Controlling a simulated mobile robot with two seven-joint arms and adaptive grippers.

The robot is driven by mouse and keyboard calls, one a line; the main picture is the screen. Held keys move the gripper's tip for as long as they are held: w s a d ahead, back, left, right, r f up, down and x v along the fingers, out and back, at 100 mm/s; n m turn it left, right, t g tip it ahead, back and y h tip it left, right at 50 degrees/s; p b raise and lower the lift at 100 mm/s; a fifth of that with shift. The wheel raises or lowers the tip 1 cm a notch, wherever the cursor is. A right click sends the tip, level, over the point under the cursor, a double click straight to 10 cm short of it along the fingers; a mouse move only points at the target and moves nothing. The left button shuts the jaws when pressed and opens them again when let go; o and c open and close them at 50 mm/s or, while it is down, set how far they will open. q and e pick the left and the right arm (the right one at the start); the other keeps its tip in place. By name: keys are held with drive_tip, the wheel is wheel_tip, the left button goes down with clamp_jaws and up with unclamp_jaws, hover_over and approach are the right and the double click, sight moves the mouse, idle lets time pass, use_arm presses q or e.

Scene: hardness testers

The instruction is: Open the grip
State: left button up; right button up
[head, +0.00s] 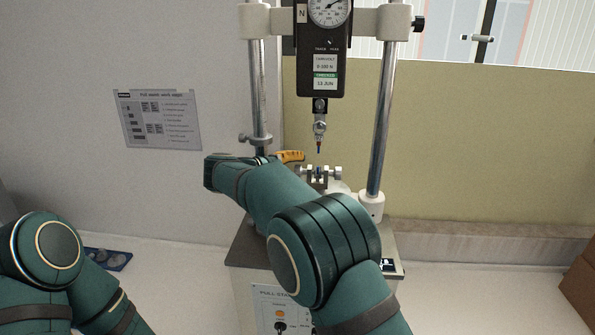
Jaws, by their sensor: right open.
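The lower grip (320,174), a small metal clamp with round knobs at its sides, sits on the pull stand (260,247) between two steel columns. Above it, a hook and a small blue-and-red tip (319,146) hang from the black force gauge (321,62). My right arm crosses in front of the stand. My right gripper (281,157) is open, left of the lower grip and mostly hidden behind my wrist. An orange-yellow piece shows there; I cannot tell whether it belongs to the gripper. My left arm is at lower left, its gripper out of view.
A printed notice (158,120) hangs on the wall at left. A blue tray (108,259) lies on the bench behind my left arm. A brown box (580,286) stands at the right edge. The bench right of the stand is clear.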

drive_tip(key=shift+w+d+f, duration=0.1)
drive_tip(key=shift+w+d, duration=0.05)
drive_tip(key=shift+d, duration=0.05)
clamp_jaws()
use_arm(q)
wheel_tip(320, 180, down, 9)
drive_tip(key=b, duration=0.8)
drive_tip(key=shift+d+r, duration=0.1)
drive_tip(key=shift+r, duration=0.05)
use_arm(e)
drive_tip(key=m+t+h, duration=0.2)
drive_tip(key=shift+f+m, duration=0.25)
drive_tip(key=shift+m, duration=0.15)
use_arm(q)
drive_tip(key=shift+f+b, duration=0.7)
drive_tip(key=shift+f, duration=0.05)
use_arm(e)
drive_tip(key=shift+r+m+t+h, duration=0.3)
drive_tip(key=shift+m+t+h, duration=0.1)
drive_tip(key=shift+t+h, duration=0.1)
use_arm(q)
drive_tip(key=shift+d, duration=0.1)
use_arm(e)
unclamp_jaws()
